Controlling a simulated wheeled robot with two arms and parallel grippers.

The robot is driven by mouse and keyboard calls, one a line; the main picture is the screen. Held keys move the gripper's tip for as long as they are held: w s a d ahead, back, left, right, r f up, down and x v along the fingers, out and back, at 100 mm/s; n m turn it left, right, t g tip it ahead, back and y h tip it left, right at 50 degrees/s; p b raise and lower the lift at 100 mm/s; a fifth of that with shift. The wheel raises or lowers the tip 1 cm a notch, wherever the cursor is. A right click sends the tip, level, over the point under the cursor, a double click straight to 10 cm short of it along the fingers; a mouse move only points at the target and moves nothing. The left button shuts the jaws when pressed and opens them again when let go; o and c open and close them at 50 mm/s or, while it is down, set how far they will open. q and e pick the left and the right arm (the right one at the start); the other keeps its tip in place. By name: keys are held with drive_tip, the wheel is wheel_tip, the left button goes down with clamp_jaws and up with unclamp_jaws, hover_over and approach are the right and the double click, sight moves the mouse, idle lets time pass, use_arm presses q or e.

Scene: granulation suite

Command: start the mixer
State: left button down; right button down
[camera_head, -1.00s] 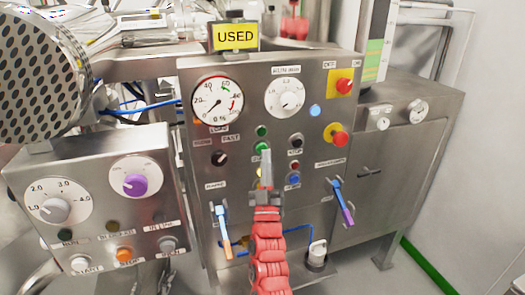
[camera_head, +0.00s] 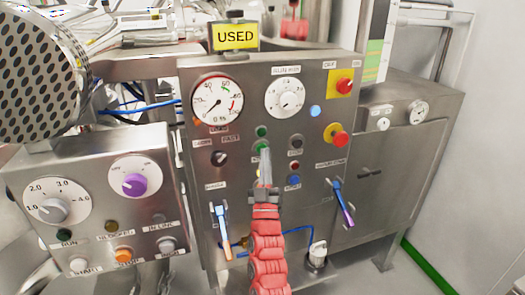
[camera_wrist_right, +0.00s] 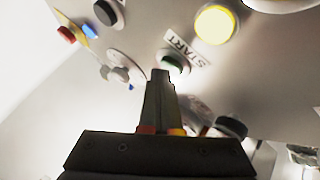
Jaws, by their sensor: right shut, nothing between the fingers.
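The steel control panel (camera_head: 330,95) of the mixer faces me, with a yellow "USED" sign on top. A green button (camera_head: 261,146) sits mid-panel below a green lamp (camera_head: 261,131). My right gripper (camera_head: 265,155) is shut and empty, its fingertips at the green button's lower edge and partly covering it. In the right wrist view the shut fingertips (camera_wrist_right: 160,76) are beside the green button (camera_wrist_right: 174,63), which has a START label (camera_wrist_right: 184,46). I cannot tell whether they touch it. My left gripper is out of view.
A red knob (camera_head: 338,138) on a yellow plate and a red switch (camera_head: 344,86) are to the right. Blue-and-orange (camera_head: 223,230) and blue-and-purple (camera_head: 342,200) handles flank my right arm. A smaller control box (camera_head: 90,150) stands left.

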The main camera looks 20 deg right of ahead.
drive_tip(key=shift+w, duration=0.1)
idle(0.5)
drive_tip(key=shift+s, duration=0.85)
drive_tip(key=shift+s, duration=0.1)
drive_tip(key=s, duration=0.4)
drive_tip(key=shift+s+d, duration=0.15)
drive_tip(key=shift+s, duration=0.25)
